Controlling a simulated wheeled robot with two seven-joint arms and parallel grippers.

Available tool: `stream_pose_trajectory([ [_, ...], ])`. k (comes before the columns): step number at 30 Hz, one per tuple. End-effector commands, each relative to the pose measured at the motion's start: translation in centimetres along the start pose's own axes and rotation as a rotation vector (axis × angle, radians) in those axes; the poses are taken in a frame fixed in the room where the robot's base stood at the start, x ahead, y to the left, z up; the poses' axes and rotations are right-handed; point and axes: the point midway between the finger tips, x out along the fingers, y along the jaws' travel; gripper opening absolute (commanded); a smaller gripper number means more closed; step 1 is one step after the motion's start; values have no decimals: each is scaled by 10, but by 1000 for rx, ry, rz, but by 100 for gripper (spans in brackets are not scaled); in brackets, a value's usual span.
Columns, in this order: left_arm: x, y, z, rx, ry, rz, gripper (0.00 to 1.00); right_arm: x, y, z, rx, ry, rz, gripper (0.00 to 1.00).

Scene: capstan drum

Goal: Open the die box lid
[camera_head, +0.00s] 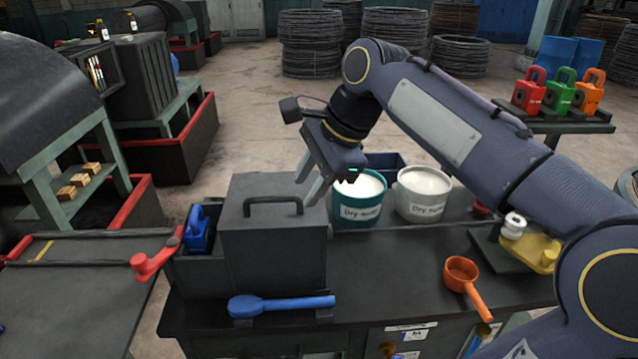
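The die box (275,262) is a dark grey box on the workbench, left of the middle. Its lid (258,188) lies flat and closed on top, with a dark bar handle (273,200) across it. My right gripper (310,180) hangs just above and to the right of the handle, its two fingers apart with nothing between them. It does not hold the handle. My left gripper is out of view.
A teal bucket (359,211) and a white bucket (422,207) of powder stand right of the box. A blue scoop (280,305) lies in front. A blue lock (198,230) sits left. An orange ladle (462,272) lies right, with bare bench between.

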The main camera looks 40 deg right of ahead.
Motion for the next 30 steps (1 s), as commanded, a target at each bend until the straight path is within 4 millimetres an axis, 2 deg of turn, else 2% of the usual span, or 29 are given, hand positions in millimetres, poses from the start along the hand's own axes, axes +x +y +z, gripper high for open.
stream_pose_trajectory([
  [4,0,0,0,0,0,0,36,3,6,0,-51,-3,-2,34],
  [20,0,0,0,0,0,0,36,4,7,0,-60,-3,-3,34],
  [23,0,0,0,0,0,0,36,6,12,0,-99,-5,-6,34],
  [26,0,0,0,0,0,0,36,15,34,1,-249,-11,-15,34],
  [30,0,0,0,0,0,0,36,44,87,2,-626,-23,-47,34],
])
